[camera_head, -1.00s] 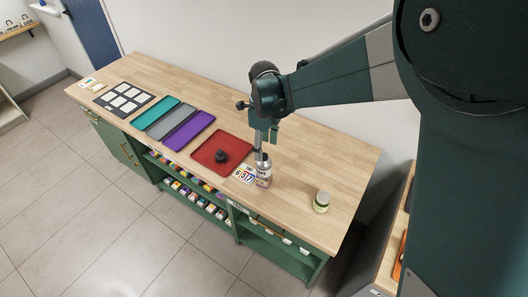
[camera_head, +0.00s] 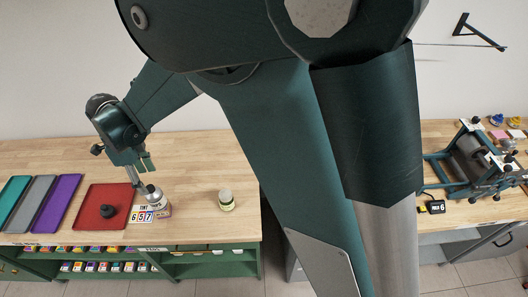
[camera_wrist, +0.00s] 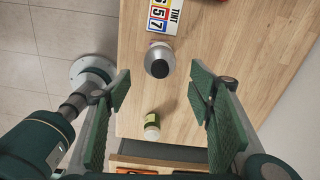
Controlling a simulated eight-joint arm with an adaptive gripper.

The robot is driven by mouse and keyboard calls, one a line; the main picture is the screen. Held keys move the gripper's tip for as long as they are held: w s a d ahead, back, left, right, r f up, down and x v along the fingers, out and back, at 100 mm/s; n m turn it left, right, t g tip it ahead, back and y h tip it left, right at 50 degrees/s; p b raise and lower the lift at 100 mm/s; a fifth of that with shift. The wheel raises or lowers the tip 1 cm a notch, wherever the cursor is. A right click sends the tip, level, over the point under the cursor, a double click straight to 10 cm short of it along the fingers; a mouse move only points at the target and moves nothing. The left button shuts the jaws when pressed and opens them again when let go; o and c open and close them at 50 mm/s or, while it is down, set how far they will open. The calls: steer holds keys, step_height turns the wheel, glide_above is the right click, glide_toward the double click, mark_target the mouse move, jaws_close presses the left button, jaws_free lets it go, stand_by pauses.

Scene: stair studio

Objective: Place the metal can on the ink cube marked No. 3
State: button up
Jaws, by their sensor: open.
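The metal can (camera_head: 152,193) stands upright on the wooden bench, beside the number tiles. In the wrist view the silver can (camera_wrist: 160,45) with its dark round top shows ahead, between the finger lines. My gripper (camera_head: 145,163) is above and close to the can in the head view. In the wrist view my gripper (camera_wrist: 160,88) has its fingers wide apart with nothing between them. Small coloured blocks (camera_head: 98,267) stand on the lower shelf, and others (camera_head: 498,134) lie on the right bench. Their marks are too small to read, so I cannot tell which is No. 3.
A green-labelled jar (camera_head: 227,200) stands right of the can; it also shows in the wrist view (camera_wrist: 152,125). A press (camera_head: 470,160) stands on the right bench.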

steer(key=shift+d, duration=0.1)
steer(key=w+d+r+n+t, duration=0.15)
steer(key=d+r, duration=0.35)
steer(key=d, duration=0.6)
steer(key=w+d+r+n+y, duration=0.1)
steer(key=d+r+n, duration=0.2)
steer(key=d+r, duration=0.5)
steer(key=w+d+r+n+t, duration=0.1)
steer(key=d+r+n, duration=0.2)
steer(key=d, duration=1)
steer(key=s+d+n+t, duration=0.1)
steer(key=s+d+n, duration=0.2)
steer(key=d, duration=0.6)
steer(key=s+d+r+n+t, duration=0.1)
steer(key=s+d+n+t, duration=0.1)
steer(key=s+d, duration=0.5)
steer(key=s+d+n+t+h, duration=0.1)
steer(key=s+d+n, duration=0.2)
steer(key=d, duration=0.8)
steer(key=shift+s+d+r+n+t, duration=0.15)
steer(key=shift+s+r+n+t, duration=0.15)
steer(key=shift+s, duration=0.8)
